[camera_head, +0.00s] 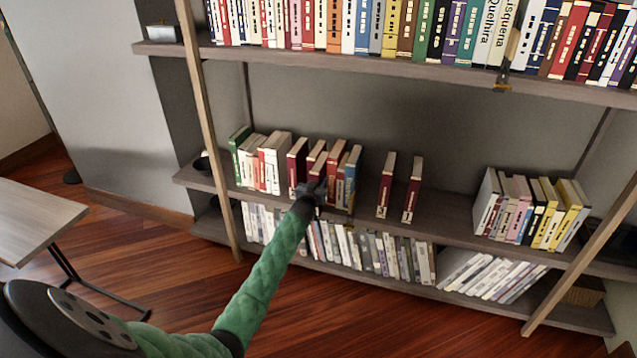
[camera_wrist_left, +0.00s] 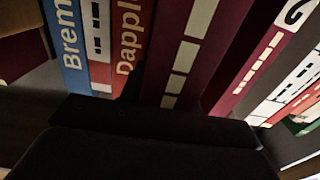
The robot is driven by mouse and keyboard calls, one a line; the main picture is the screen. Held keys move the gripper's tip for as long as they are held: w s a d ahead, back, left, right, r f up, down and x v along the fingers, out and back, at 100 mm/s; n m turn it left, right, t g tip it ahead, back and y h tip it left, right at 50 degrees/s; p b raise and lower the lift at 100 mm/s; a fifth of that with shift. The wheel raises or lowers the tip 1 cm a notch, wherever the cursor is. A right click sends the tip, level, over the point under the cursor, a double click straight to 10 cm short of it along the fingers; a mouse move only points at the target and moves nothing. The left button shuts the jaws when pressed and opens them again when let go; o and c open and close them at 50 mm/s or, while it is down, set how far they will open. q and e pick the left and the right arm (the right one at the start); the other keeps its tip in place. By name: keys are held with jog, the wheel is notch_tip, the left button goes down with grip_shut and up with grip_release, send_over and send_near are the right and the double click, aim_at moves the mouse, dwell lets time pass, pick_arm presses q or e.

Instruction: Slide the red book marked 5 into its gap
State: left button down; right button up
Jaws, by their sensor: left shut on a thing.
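In the head view, my left gripper (camera_head: 308,192) reaches into the middle shelf (camera_head: 455,228) at a group of red books. It is shut on a dark red book (camera_head: 318,166), whose number I cannot read; the gripper covers its lower part. In the left wrist view, the dark fingers (camera_wrist_left: 150,130) lie across the bottom, against a red spine with pale blocks (camera_wrist_left: 185,55). Beside it stands a red book marked 2 (camera_wrist_left: 285,35). Two red books, a left one (camera_head: 387,185) and a right one (camera_head: 412,190), stand apart with a narrow gap between them. My right gripper is out of view.
A blue book (camera_head: 352,172) stands right of the gripper; it also shows in the wrist view (camera_wrist_left: 68,45). White and green books (camera_head: 262,162) stand to the left. Yellow and pink books (camera_head: 530,207) fill the right. The shelf between is bare. A wooden upright (camera_head: 205,120) stands at left.

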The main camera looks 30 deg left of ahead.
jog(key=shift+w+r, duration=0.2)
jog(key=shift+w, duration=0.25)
